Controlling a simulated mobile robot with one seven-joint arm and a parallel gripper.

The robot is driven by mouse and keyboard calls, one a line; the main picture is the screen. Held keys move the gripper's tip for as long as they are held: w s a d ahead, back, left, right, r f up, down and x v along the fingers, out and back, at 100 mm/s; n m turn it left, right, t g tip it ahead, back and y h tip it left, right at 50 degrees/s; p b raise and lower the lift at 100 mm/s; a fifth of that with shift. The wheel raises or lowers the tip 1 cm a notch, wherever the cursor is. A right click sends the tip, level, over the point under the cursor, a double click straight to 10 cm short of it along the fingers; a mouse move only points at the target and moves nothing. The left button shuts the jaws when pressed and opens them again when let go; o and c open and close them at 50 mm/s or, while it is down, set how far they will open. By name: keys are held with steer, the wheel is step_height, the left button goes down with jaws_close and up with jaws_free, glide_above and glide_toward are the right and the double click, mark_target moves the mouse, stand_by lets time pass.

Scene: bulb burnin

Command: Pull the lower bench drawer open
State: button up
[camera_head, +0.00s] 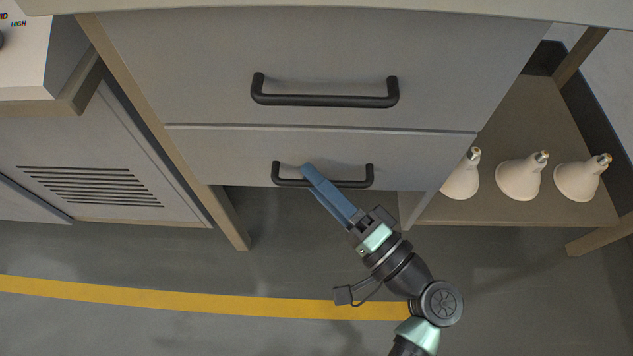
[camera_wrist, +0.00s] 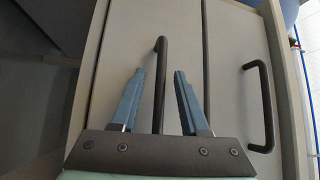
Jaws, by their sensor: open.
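The lower bench drawer (camera_head: 245,146) is a light grey front below the upper drawer (camera_head: 190,60). Its black bar handle (camera_head: 350,184) runs across its lower part. My gripper (camera_head: 306,170) has blue fingers and reaches up from the lower right to the lower handle, covering part of it. In the wrist view my gripper (camera_wrist: 156,80) is open, with the lower handle (camera_wrist: 160,75) between its two fingers.
The upper drawer has its own black handle (camera_head: 325,99). Several cream bulbs stand on a low wooden shelf (camera_head: 520,120) at the right. A vented cabinet (camera_head: 60,150) stands at the left. The grey floor with a yellow line (camera_head: 150,296) is clear before the drawers.

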steer(key=shift+w+a, duration=0.1)
steer(key=shift+w, duration=0.05)
steer(key=shift+c, duration=0.3)
jaws_close()
stand_by(1.1)
